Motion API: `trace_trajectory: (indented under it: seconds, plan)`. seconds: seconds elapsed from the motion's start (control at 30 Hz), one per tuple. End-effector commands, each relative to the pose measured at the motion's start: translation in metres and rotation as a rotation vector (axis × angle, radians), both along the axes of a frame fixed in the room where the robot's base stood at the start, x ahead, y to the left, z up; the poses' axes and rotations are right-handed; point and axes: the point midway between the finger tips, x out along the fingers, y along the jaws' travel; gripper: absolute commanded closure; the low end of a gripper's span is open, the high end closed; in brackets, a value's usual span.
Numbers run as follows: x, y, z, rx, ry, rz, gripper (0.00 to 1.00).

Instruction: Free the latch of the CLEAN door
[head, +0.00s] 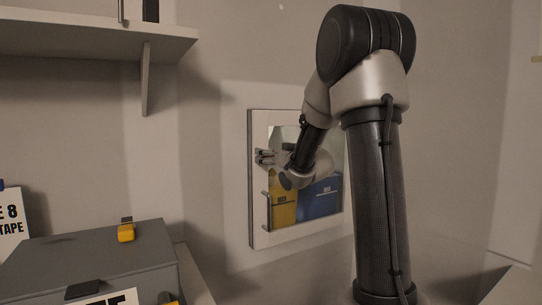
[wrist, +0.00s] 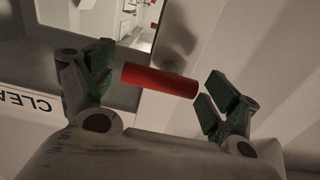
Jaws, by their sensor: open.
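The door (head: 255,215) is a pale-framed panel on the wall, with a window showing a yellow bin (head: 284,212) and a blue bin (head: 320,204). In the wrist view, part of a label reading "CLEA" (wrist: 28,102) shows upside down at the left edge. A red cylindrical grip (wrist: 150,79), apparently the latch handle, lies between the fingers of my gripper (wrist: 160,87). The fingers are spread. The right finger is close to the red grip's end; whether it touches is unclear. In the head view my gripper is small at the door's upper left, and the latch cannot be made out.
A grey case (head: 90,262) with a yellow latch piece (head: 126,232) stands at lower left. A shelf (head: 90,40) with a bracket (head: 145,80) juts from the wall at upper left. A sign (head: 10,228) stands at the left edge. Wall space between shelf and door is clear.

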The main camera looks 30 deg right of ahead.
Motion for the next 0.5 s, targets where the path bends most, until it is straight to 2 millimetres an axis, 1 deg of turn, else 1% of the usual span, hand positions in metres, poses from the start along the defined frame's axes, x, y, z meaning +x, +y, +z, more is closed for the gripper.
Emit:
trace_trajectory:
  seconds: [0.1, 0.33, 0.37, 0.5]
  plan:
    - [0.007, 0.0004, 0.0003, 0.0, -0.001, 0.0, 0.12]
    - [0.008, 0.0005, 0.0002, 0.0, 0.0, 0.0, 0.12]
    - [0.0079, 0.0005, 0.0002, 0.0, 0.0, 0.0, 0.14]
    - [0.0078, 0.0005, 0.0002, 0.0, 0.0, 0.0, 0.39]
